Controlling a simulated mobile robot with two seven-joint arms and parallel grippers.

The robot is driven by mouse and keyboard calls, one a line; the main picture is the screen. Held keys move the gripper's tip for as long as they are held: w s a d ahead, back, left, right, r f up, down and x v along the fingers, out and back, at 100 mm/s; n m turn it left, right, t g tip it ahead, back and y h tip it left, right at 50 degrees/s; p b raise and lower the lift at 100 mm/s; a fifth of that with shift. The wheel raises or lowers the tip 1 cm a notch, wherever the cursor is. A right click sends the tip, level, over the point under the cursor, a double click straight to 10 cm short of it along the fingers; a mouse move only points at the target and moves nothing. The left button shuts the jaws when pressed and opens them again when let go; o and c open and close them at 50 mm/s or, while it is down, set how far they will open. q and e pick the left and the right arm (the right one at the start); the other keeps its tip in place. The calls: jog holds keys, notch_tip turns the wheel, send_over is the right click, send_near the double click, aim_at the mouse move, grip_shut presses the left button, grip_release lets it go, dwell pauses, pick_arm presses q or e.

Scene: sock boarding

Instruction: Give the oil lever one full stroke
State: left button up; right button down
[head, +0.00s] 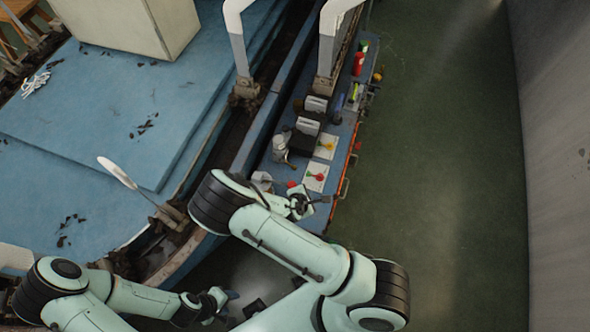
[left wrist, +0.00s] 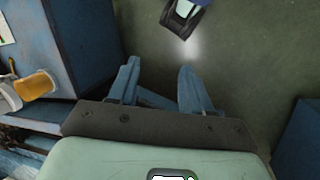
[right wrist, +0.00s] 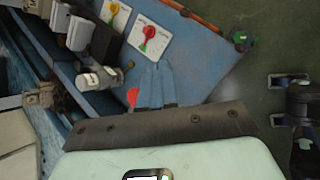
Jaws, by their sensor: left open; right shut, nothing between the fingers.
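I cannot tell for certain which part is the oil lever. A white plate with a red handle-like piece (head: 316,177) lies on the blue bench; the red piece also shows in the right wrist view (right wrist: 149,38). Beside it is a second plate with a yellow-orange piece (head: 326,146). A red rounded part (right wrist: 132,98) sits just left of my right fingers. My right gripper (right wrist: 156,75) is shut and empty over the bench corner; in the head view it is at the bench's near end (head: 326,200). My left gripper (left wrist: 158,82) is open and empty above the floor, away from the bench.
A grey fitting (right wrist: 98,77) and dark and white blocks (head: 310,127) stand along the bench. White posts (head: 239,50) rise beyond. An orange rail with handles (head: 345,185) edges the bench. Green floor (head: 430,180) to the right is clear.

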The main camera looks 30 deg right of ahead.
pick_arm(q)
jog(key=w+d+r+p, duration=0.1)
jog(key=w+r+p, duration=0.1)
jog(key=w+r, duration=0.3)
jog(key=shift+w+d+r+m+p, duration=0.3)
jog(key=shift+w+p, duration=0.05)
jog(key=shift+w, duration=0.15)
pick_arm(e)
jog(key=w+a+r+n+t, duration=0.2)
jog(key=w+a+r+n, duration=0.1)
jog(key=w+r, duration=0.5)
jog(key=shift+w+r, duration=0.4)
jog(key=shift+r, duration=0.1)
pick_arm(q)
jog(key=shift+s, duration=0.1)
pick_arm(e)
jog(key=shift+s+a, duration=0.1)
jog(key=b, duration=0.4)
send_over(291, 187)
notch_tip(291, 187, down, 6)
jog(key=shift+a+f, duration=0.15)
jog(key=shift+f, duration=0.05)
jog(key=shift+f+b, duration=0.3)
jog(key=shift+f, duration=0.85)
pick_arm(q)
jog(key=s+f, duration=0.5)
jog(key=f, duration=0.1)
jog(key=shift+s, duration=0.35)
pick_arm(e)
jog(key=shift+f, duration=0.1)
